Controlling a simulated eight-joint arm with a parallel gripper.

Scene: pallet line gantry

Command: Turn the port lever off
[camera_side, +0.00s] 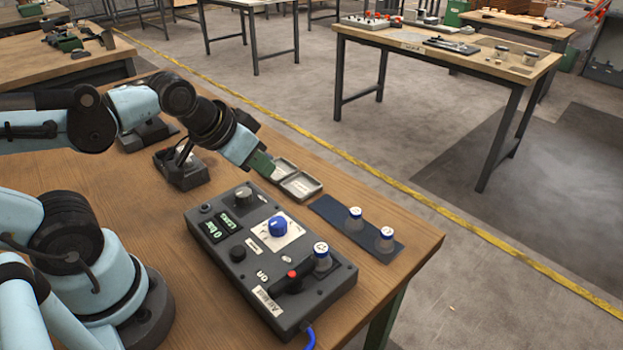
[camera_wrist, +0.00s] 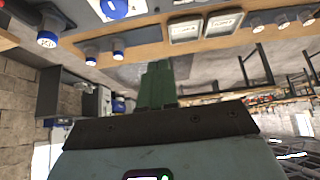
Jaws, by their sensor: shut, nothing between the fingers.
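A dark grey control box (camera_side: 222,262) sits on the wooden table in the side view. On its near part is a black lever (camera_side: 285,284) with a red tip, beside a label whose small text I cannot read surely. A vial with a blue and white cap (camera_side: 322,256) stands right behind the lever. My gripper (camera_side: 263,165) has green fingers, shut and empty, above the table beyond the box's far left end, well apart from the lever.
The box also carries a blue knob (camera_side: 277,226), a grey knob (camera_side: 243,194) and a small display (camera_side: 215,231). Two capped vials (camera_side: 354,219) stand on a dark mat (camera_side: 327,209). A blue cable (camera_side: 309,338) leaves the box's near end.

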